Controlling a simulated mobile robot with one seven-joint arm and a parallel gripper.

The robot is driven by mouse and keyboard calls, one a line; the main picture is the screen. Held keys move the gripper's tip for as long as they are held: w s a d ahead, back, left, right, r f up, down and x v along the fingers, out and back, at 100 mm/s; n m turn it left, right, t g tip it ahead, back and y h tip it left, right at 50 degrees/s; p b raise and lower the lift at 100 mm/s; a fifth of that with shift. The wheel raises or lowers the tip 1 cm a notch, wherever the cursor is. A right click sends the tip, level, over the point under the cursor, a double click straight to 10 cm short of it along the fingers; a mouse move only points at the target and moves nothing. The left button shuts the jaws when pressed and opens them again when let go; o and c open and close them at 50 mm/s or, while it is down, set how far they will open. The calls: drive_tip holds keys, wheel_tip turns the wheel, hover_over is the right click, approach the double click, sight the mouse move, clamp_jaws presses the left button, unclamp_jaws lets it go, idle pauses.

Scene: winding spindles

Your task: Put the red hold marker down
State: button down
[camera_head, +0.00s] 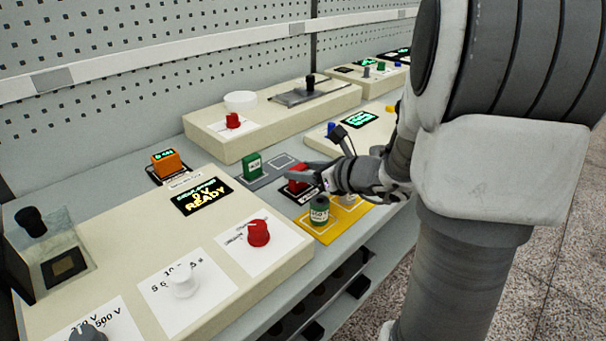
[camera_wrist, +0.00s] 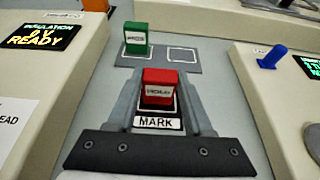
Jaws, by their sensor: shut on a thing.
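The red hold marker (camera_wrist: 158,80) is a small red block with a white "HOLD" label, between the two fingers of my gripper (camera_wrist: 160,95) in the wrist view. My gripper is shut on it. The marker is upright, over or on a dark pad labelled MARK (camera_wrist: 159,123); whether its base touches I cannot tell. In the head view, the red marker (camera_head: 298,174) shows at the tip of my gripper (camera_head: 308,176), partly hidden by it. A green marker (camera_wrist: 137,40) stands on a grey mat (camera_wrist: 164,66) with white outlined squares behind; the right square is empty.
A cream console with a READY display (camera_head: 201,196) and a red knob (camera_head: 258,233) stands at the left. A yellow mat (camera_head: 311,231) with a green spool (camera_head: 319,210) lies close by my gripper. An orange device (camera_head: 166,163) sits behind; another console (camera_wrist: 262,100) stands at the right.

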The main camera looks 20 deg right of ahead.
drive_tip(key=shift+r, duration=0.1)
drive_tip(key=shift+c, duration=1.5)
unclamp_jaws()
drive_tip(key=shift+s+r, duration=0.1)
drive_tip(key=shift+r, duration=0.1)
drive_tip(key=p+v, duration=0.3)
drive_tip(key=v, duration=0.8)
drive_tip(key=shift+s+d, duration=0.2)
drive_tip(key=shift+s, duration=0.15)
